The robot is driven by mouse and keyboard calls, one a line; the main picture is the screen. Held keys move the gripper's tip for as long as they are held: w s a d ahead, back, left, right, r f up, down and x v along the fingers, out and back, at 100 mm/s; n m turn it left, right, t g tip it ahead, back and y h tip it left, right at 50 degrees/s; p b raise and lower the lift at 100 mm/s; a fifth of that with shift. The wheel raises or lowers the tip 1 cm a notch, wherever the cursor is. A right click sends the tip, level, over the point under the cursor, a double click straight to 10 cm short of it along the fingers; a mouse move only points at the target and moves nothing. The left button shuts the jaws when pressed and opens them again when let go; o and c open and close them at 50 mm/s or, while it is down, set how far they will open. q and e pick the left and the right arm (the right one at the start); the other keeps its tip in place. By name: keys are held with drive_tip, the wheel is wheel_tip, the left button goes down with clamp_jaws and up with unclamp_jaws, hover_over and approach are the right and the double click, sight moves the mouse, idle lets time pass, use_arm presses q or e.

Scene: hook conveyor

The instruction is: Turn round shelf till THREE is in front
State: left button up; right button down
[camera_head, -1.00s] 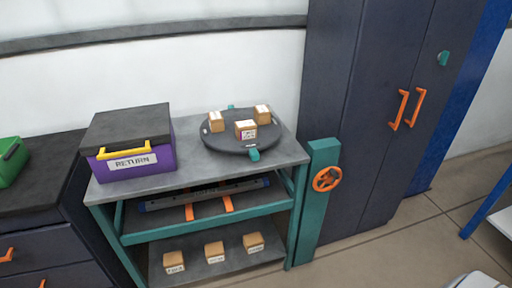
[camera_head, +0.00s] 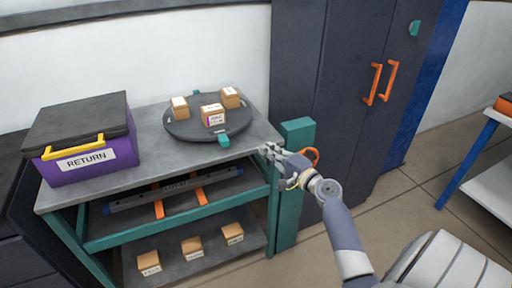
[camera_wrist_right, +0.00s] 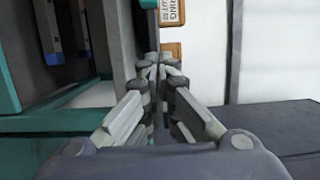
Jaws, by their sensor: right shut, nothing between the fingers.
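The round shelf (camera_head: 183,130) is a dark turntable on the grey top of a teal-framed bench. It carries three small wooden boxes: one at the left (camera_head: 180,107), one at the front (camera_head: 213,115) and one at the right (camera_head: 230,97). A teal tab (camera_head: 223,141) sticks out at its front rim. The labels are too small to read surely. My right gripper (camera_head: 268,150) is at the bench's right front corner, right of and below the round shelf, apart from it. In the right wrist view its fingers (camera_wrist_right: 155,75) are together and empty. My left gripper is out of view.
A purple RETURN box (camera_head: 85,159) with a yellow handle stands at the left of the bench top. A teal post (camera_head: 297,135) with an orange wheel (camera_head: 311,156) stands right of the bench, partly behind my right arm. Several wooden boxes sit on lower shelving.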

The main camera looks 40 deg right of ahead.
drive_tip(key=w+p, duration=0.1)
drive_tip(key=w, duration=0.8)
drive_tip(key=shift+w, duration=0.15)
drive_tip(key=a, duration=0.1)
drive_tip(key=a+p, duration=0.1)
drive_tip(key=a, duration=0.1)
drive_tip(key=shift+w+a+p, duration=0.25)
drive_tip(key=shift+w+p, duration=0.05)
drive_tip(key=shift+p, duration=0.1)
drive_tip(key=shift+a, duration=0.3)
drive_tip(key=shift+f, duration=0.1)
drive_tip(key=shift+a, duration=0.1)
